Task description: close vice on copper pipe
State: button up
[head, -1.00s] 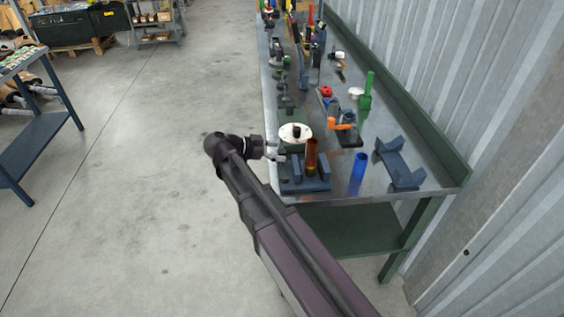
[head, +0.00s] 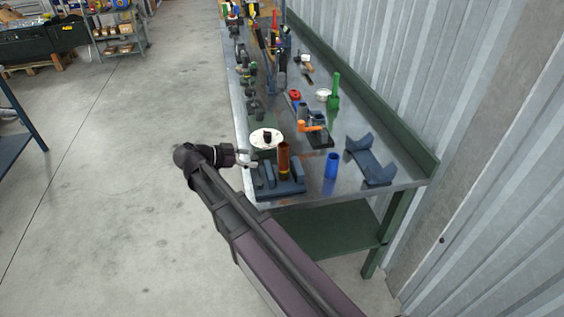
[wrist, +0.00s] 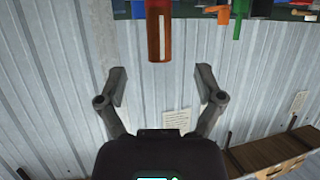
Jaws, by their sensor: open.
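The copper pipe (head: 284,158) stands upright in the dark blue vice (head: 281,188) at the near left corner of the workbench. In the wrist view the pipe (wrist: 159,32) shows upside down at the top, beyond the fingertips and roughly centred between them. Part of the blue vice (wrist: 124,10) shows at that view's top edge. My gripper (head: 252,160) is just left of the vice and pipe, apart from the pipe. Its two fingers (wrist: 162,86) are spread wide with nothing between them. Whether the vice's jaws touch the pipe is too small to tell.
A blue cylinder (head: 331,166) and a blue cradle (head: 371,163) stand right of the vice. A white disc (head: 266,138) and an orange-handled tool (head: 312,127) are behind it. Several tools crowd the bench's far end. A corrugated wall (head: 480,100) borders the right; open floor lies left.

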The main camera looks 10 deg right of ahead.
dwell(0.3)
jog(key=shift+c, duration=0.6)
notch_tip(320, 180, up, 6)
jog(key=n+g+y+p, duration=0.3)
jog(key=y+p, duration=1)
jog(key=p, duration=0.5)
send_over(254, 157)
jog(key=shift+r, duration=0.1)
jog(key=shift+f+b, duration=0.25)
jog(key=shift+b, duration=0.1)
notch_tip(254, 157, down, 13)
jog(key=b, duration=1.3)
jog(key=shift+f, duration=0.2)
